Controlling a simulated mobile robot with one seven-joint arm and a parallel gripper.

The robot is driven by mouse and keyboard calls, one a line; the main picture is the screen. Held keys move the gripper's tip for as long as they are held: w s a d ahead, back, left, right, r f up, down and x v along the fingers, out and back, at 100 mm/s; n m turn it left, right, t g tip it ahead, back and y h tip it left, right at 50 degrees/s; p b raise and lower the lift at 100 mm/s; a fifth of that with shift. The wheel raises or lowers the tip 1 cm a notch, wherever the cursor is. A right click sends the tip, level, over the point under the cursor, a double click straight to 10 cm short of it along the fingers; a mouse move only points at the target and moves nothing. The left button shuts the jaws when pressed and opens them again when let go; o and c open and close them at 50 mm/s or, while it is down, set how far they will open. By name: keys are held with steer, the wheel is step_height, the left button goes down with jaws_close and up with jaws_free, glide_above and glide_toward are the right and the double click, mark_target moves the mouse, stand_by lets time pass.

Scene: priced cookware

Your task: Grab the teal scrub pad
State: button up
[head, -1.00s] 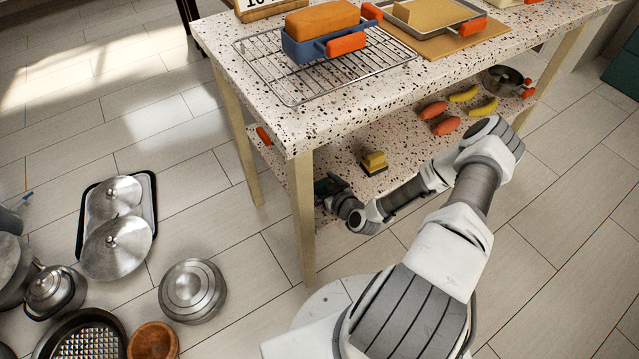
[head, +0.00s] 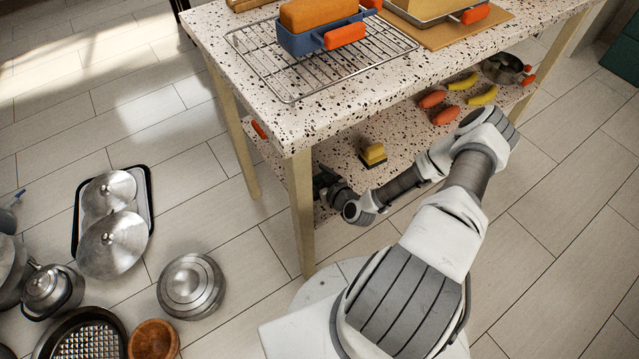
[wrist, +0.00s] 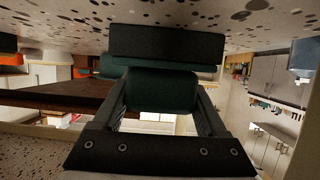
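The teal scrub pad (wrist: 160,66) fills the upper middle of the wrist view. It has a wide teal body, a black layer against the speckled surface, and a narrower raised block facing me. My gripper (wrist: 160,90) has a finger on each side of that block, and both appear to press on it. Whether the pad is clear of the shelf cannot be told. In the head view, my gripper (head: 328,183) is small and dark on the lower shelf, just right of the front table leg, with the pad barely visible there.
A yellow scrub pad (head: 373,154) sits on the lower shelf (head: 400,130) near my forearm. The front table leg (head: 301,215) stands close left of my gripper. The tabletop (head: 300,130) overhangs the shelf. Pot lids (head: 112,243) and pans lie on the floor at left.

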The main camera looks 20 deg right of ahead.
steer(key=c, duration=0.7)
steer(key=shift+o, duration=0.2)
steer(key=shift+r, duration=0.1)
